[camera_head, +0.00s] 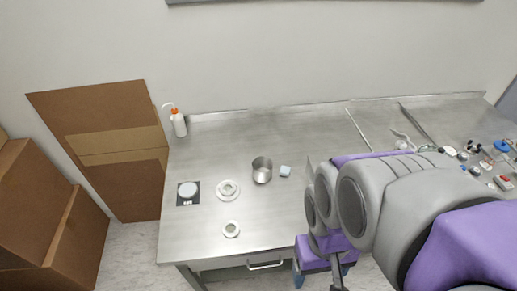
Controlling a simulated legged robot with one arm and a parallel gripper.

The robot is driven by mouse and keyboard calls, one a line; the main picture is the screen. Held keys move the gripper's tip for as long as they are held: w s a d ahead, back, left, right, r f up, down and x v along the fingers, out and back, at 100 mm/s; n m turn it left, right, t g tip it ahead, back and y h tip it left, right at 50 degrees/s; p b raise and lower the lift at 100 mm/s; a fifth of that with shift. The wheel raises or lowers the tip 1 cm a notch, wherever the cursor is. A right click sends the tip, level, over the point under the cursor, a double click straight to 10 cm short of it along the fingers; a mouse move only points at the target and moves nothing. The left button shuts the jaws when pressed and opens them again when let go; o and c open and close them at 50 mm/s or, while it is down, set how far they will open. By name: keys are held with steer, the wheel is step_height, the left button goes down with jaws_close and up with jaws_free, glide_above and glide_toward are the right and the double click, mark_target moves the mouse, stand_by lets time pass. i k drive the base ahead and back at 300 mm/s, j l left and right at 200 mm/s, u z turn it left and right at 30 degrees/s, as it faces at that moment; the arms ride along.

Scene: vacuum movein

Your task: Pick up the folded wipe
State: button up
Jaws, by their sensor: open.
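A small pale-blue folded wipe (286,171) lies on the steel table (215,150), just right of a metal cup (262,171). My grey and purple arm crosses the right side of the view, with its near end right of the wipe. My gripper (339,277) shows only in part, as a dark shape low at the bottom edge, below and to the right of the wipe and well apart from it. It is open. Its fingertips are not clearly seen, and my arm hides part of the table.
A white ringed dish (228,190), a smaller one (231,229) and a black scale (188,193) stand left of the cup. A wash bottle (178,122) is at the back left. Small parts crowd the far right. Cardboard (105,150) leans left of the table.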

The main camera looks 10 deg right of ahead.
mark_target(285, 170)
steer(key=i+l, duration=0.1)
steer(key=l, duration=0.65)
steer(key=i+l+u, duration=0.1)
steer(key=l+u, duration=0.35)
steer(key=l, duration=0.2)
steer(key=l+u, duration=0.45)
steer(key=l, duration=0.2)
steer(key=u, duration=1.1)
